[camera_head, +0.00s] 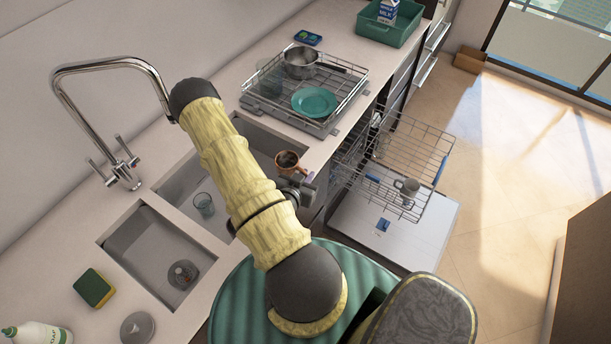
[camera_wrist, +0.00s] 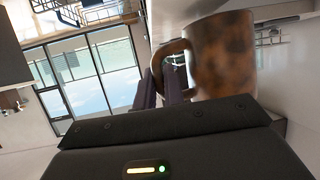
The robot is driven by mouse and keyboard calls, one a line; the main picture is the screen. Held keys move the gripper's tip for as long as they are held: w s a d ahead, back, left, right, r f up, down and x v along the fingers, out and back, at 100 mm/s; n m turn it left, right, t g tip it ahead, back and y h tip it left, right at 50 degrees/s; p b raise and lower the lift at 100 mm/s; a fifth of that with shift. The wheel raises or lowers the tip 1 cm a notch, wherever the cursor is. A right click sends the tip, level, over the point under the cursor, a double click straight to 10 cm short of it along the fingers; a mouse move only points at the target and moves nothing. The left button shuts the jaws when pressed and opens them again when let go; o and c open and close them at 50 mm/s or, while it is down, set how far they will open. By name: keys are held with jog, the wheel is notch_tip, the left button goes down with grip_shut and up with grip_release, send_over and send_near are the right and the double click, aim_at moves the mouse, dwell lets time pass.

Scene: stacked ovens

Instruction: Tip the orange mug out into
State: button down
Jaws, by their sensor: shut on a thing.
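The orange mug (camera_head: 288,165) is over the right-hand edge of the larger sink basin (camera_head: 182,185) in the head view, its dark opening facing up. Whether that darkness is contents or shaded interior is unclear. In the wrist view the mug (camera_wrist: 222,55) looks mottled brown-orange and fills the upper right. My gripper (camera_head: 306,176) is to the right of the mug, shut on its handle. In the wrist view the fingers of my gripper (camera_wrist: 174,86) are at the handle loop. My arm hides part of the larger basin.
A glass (camera_head: 204,204) stands in the sink area. The smaller basin (camera_head: 140,240) holds a drain strainer. A tall faucet (camera_head: 125,165) rises behind. A dish rack (camera_head: 305,85) with a pot and teal plate is beyond. An open dishwasher rack (camera_head: 405,165) holds a grey mug.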

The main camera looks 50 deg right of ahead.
aim_at(296, 165)
jog(key=shift+w+r+n+g+b, duration=0.4)
jog(key=shift+w+r+n, duration=0.2)
jog(key=shift+w+r, duration=0.15)
jog(key=shift+w+r+n+g+b, duration=0.5)
jog(key=shift+w+r+n+b, duration=0.2)
jog(key=shift+w+r+b, duration=0.35)
jog(key=shift+s+f+b, duration=0.1)
jog(key=shift+b, duration=0.85)
jog(key=b, duration=0.3)
jog(key=shift+w+n+g, duration=0.3)
jog(key=shift+g, duration=0.1)
